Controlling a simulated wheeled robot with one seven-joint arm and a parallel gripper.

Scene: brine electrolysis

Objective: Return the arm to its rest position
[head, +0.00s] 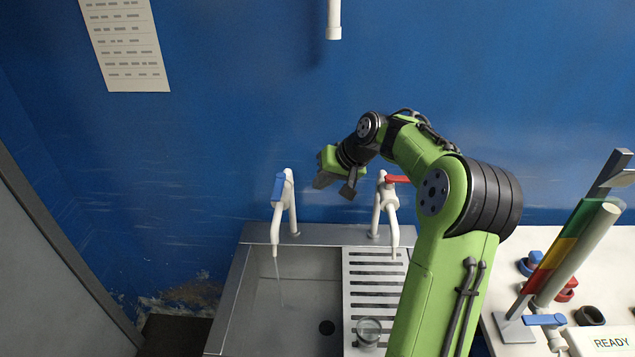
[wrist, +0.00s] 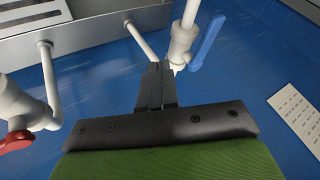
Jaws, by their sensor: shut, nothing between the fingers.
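My green and black arm reaches up from the lower right over the sink and bends left. My gripper (head: 333,190) hangs in the air near the wall, between the blue-handled tap (head: 283,215) and the red-handled tap (head: 388,210). In the wrist view the two dark fingers (wrist: 157,75) are together with nothing between them. The blue-handled tap (wrist: 185,48) shows just beyond the fingertips there; I cannot tell whether they touch. The red-handled tap (wrist: 25,115) is at the left of that view.
A steel sink (head: 250,310) lies below, with a thin pale streak under the blue-handled tap. A glass vessel (head: 369,332) stands on the slotted drainer (head: 375,290). The right bench (head: 610,250) holds a stand with a coloured strip (head: 560,245) and several small parts.

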